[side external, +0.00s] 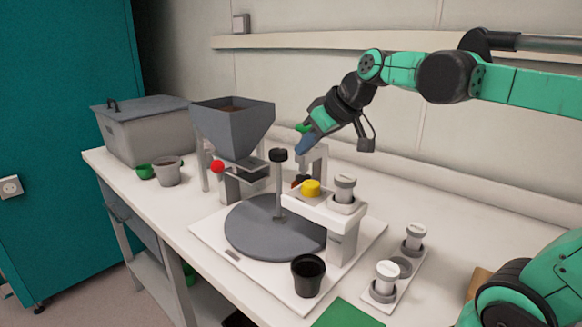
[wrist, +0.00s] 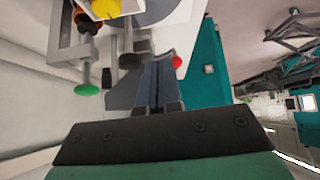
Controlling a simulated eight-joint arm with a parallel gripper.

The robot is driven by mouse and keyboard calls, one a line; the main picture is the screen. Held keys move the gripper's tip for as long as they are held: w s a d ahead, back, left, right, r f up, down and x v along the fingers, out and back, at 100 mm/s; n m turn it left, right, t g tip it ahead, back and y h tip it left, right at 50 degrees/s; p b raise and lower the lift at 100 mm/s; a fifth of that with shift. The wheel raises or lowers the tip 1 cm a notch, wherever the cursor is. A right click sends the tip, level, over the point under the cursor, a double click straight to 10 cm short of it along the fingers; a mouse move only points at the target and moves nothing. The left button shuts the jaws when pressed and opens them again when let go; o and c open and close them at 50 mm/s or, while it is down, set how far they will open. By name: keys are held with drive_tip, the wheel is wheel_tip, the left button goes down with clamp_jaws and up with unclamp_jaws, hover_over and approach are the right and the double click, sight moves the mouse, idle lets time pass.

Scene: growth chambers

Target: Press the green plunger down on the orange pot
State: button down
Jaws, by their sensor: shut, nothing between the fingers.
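The green plunger (side external: 302,127) shows as a small green knob beside my gripper, partly hidden by it. In the wrist view it is a round green disc (wrist: 87,89) to the left of my fingers, on a grey stand. An orange-brown thing (side external: 299,181), probably the orange pot, is mostly hidden behind the yellow knob; it also shows at the top left of the wrist view (wrist: 84,21). My gripper (side external: 301,151) is shut and empty, pointing down and left close to the plunger. Its blue fingers (wrist: 157,66) are together; I cannot tell whether they touch the plunger.
A yellow knob (side external: 311,188) sits on a white bracket over a dark turntable (side external: 262,240). A grey hopper (side external: 232,122) and a red knob (side external: 217,166) stand left of my gripper. A black pot (side external: 307,274) stands in front.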

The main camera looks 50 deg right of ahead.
drive_tip(key=w+d+r+t+h, duration=0.1)
drive_tip(key=w+d+r+t, duration=0.1)
drive_tip(key=d+r, duration=0.8)
drive_tip(key=d, duration=0.3)
drive_tip(key=shift+w+r, duration=0.25)
drive_tip(key=shift+w, duration=0.05)
drive_tip(key=shift+s+d+f+x, duration=0.15)
drive_tip(key=shift+s+f+x, duration=0.2)
drive_tip(key=shift+x, duration=1.8)
drive_tip(key=shift+s+d+f+x, duration=0.15)
drive_tip(key=shift+s+f+x, duration=0.15)
drive_tip(key=shift+x, duration=1.85)
drive_tip(key=shift+s+d+f+x, duration=0.15)
drive_tip(key=shift+s+f+x, duration=0.2)
drive_tip(key=shift+x, duration=1.8)
drive_tip(key=shift+w+f, duration=0.1)
